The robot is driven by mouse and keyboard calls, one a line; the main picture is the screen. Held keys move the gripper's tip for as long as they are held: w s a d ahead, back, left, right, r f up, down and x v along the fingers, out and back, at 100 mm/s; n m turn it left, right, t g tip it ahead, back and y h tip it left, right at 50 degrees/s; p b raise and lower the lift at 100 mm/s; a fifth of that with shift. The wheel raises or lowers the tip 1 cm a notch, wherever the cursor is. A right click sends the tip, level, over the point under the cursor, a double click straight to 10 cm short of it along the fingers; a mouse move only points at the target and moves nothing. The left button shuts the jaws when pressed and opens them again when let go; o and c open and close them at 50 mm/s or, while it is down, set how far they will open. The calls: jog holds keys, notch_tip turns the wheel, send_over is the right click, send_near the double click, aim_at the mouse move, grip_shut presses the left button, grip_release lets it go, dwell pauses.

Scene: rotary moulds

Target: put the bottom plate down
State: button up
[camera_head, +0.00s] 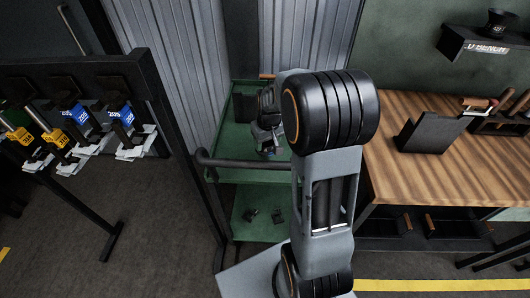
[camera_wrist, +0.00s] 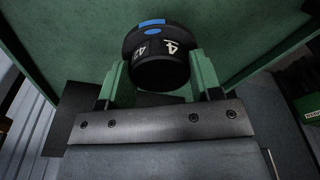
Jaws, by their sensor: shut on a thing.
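The bottom plate (camera_wrist: 154,45) appears to be the round black piece with blue marks and white figures in the wrist view. My gripper (camera_wrist: 157,72) has its two green fingers closed on the sides of it. The green surface of the cart (camera_wrist: 70,30) lies beyond the piece. I cannot tell whether the piece touches that surface. In the head view, my gripper (camera_head: 267,138) is over the upper shelf of the green cart (camera_head: 240,174), partly behind my arm. The held piece is too small and hidden there to make out.
Small dark parts (camera_head: 277,216) lie on the cart's lower shelf. A wooden workbench (camera_head: 400,184) stands to the right, with a dark angled holder (camera_head: 428,134) on it. A dark rack (camera_head: 160,105) with blue- and yellow-labelled tools stands to the left. Corrugated panels (camera_head: 230,35) rise behind.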

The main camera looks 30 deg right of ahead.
aim_at(267, 151)
jog(key=shift+f, duration=2.5)
jog(key=shift+f, duration=0.15)
jog(key=o, duration=1.1)
jog(key=r, duration=0.4)
jog(key=s+r, duration=0.1)
jog(key=r, duration=0.7)
jog(key=shift+s+r, duration=0.1)
jog(key=shift+s, duration=0.15)
